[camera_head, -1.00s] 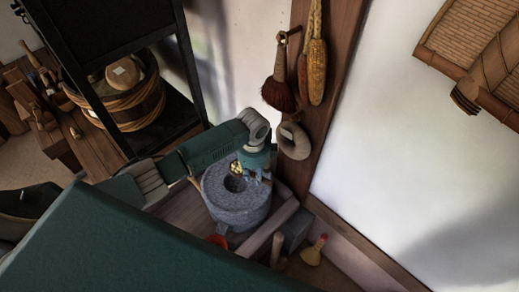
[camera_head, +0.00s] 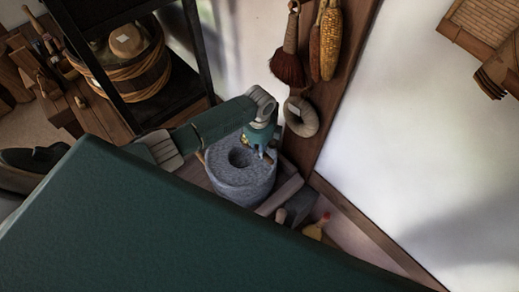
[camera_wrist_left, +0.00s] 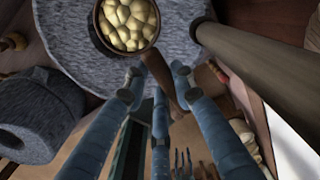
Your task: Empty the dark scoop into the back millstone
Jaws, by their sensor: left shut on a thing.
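The dark scoop (camera_wrist_left: 97,36) is round and full of pale yellow pieces (camera_wrist_left: 126,20) in the left wrist view. Its brown handle (camera_wrist_left: 163,78) runs down between the blue fingers of my left gripper (camera_wrist_left: 158,88), which is shut on it. The scoop is over a grey millstone (camera_wrist_left: 75,45); I cannot tell the gap. In the head view my left gripper (camera_head: 266,150) is at the right rim of a millstone (camera_head: 240,185) with a central hole. The scoop is hard to make out there. I cannot tell which millstone is the back one. My right gripper is not in view.
Another grey stone part (camera_wrist_left: 35,120) lies at the left of the wrist view. A thick wooden pole (camera_wrist_left: 265,80) crosses its right side. A brush (camera_head: 288,62), corn cobs (camera_head: 330,42) and a ring (camera_head: 301,116) hang on the post behind the millstone.

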